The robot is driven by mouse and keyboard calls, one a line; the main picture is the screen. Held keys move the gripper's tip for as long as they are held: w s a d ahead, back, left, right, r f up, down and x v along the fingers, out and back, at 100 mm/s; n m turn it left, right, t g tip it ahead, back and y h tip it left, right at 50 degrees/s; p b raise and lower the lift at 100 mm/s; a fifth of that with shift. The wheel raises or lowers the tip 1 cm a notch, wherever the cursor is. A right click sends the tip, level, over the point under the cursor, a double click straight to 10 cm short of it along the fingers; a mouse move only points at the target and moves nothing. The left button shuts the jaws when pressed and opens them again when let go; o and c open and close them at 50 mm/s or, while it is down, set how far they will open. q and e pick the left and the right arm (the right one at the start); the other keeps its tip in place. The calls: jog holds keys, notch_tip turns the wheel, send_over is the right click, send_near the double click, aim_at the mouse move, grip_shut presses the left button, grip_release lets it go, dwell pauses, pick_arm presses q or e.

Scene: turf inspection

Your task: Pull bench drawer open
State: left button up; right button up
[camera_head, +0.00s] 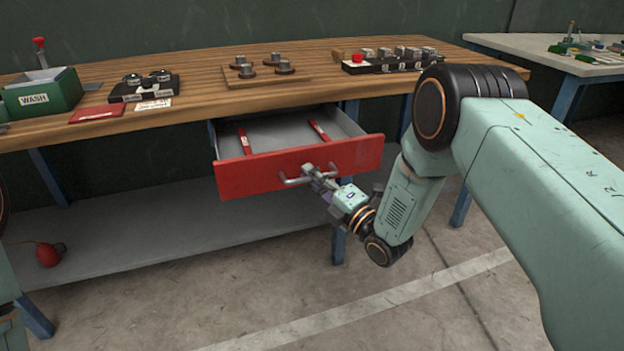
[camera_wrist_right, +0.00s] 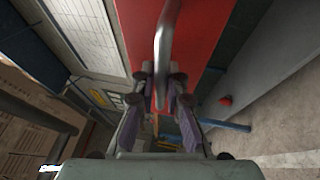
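The bench drawer (camera_head: 290,166) stands out from under the wooden bench top, its red front well forward and its grey inside showing, with two red strips across it. A grey bar handle (camera_head: 292,181) is on the red front. My right gripper (camera_head: 312,172) is at the handle, its fingers shut around the bar. In the right wrist view the handle (camera_wrist_right: 164,45) runs between the two fingers of the gripper (camera_wrist_right: 160,85), with the red front (camera_wrist_right: 200,40) behind it. Only parts of my left arm show at the left edge; its gripper is out of view.
The wooden bench (camera_head: 210,84) carries a green WASH box (camera_head: 42,92), a black block with two round parts (camera_head: 145,86), a peg board (camera_head: 270,74) and a connector strip (camera_head: 390,60). A grey lower shelf (camera_head: 150,235) lies below. The floor in front is clear.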

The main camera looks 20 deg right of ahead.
jog(key=o, duration=0.4)
jog(key=shift+a, duration=0.15)
jog(key=shift+s, duration=0.1)
jog(key=v, duration=1.2)
